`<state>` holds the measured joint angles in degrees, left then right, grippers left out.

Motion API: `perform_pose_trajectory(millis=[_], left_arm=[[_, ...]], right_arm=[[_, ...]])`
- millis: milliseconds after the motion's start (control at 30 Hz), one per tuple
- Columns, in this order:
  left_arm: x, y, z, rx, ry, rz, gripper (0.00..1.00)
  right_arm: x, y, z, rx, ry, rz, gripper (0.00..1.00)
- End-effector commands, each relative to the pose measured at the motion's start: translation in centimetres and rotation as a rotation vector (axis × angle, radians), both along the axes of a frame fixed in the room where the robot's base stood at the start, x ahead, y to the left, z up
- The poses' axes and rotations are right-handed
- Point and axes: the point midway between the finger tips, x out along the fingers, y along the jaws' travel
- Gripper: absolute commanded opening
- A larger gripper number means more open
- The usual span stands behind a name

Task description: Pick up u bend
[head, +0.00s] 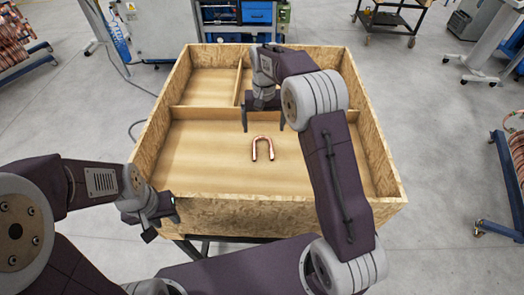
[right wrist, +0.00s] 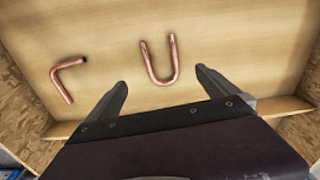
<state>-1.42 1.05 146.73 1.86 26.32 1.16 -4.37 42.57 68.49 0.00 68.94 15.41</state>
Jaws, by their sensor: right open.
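The u bend (head: 263,149) is a copper tube lying flat on the floor of the wooden box's near compartment, with its legs toward me. It also shows in the right wrist view (right wrist: 160,66), just beyond the fingertips and roughly centred between them. My right gripper (head: 262,126) is open and empty, above the far side of the u bend. Its two spread fingers show in the right wrist view (right wrist: 161,77). My left gripper (head: 162,226) is at the box's near left corner, fingers apart and nothing seen between them.
A bent copper elbow (right wrist: 68,78) lies left of the u bend in the wrist view; my right arm seems to hide it in the head view. The wooden box (head: 230,213) has raised walls and a divider (head: 205,113). Floor left of the u bend is clear.

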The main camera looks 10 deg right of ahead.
Motion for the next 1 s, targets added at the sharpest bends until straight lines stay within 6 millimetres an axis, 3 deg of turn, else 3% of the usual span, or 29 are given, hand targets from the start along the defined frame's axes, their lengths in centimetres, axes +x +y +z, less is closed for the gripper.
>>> perform_pose_trajectory(millis=[67,233,500,700,833,1000], left_arm=[[0.0,0.0,-1.5,0.0,0.0,0.0,0.36],[0.1,0.0,-1.5,0.0,-0.001,0.0,0.36],[0.1,0.0,0.2,0.0,-0.001,0.0,0.36],[0.0,0.0,0.9,0.0,-0.001,0.0,0.36],[0.0,0.0,2.9,0.0,-0.001,0.0,0.36],[0.0,0.0,3.2,0.0,-0.001,0.0,0.36]], right_arm=[[0.0,0.0,-1.5,0.0,0.0,0.0,0.98],[0.0,0.0,-1.6,0.0,0.0,0.0,0.98],[0.0,0.0,-4.8,0.0,0.003,0.0,0.98],[-0.1,0.1,-5.8,0.0,0.004,0.0,0.98],[-0.4,0.3,-8.0,-0.001,0.007,0.0,0.98],[-0.2,0.3,-10.3,0.0,0.001,0.0,0.98]])
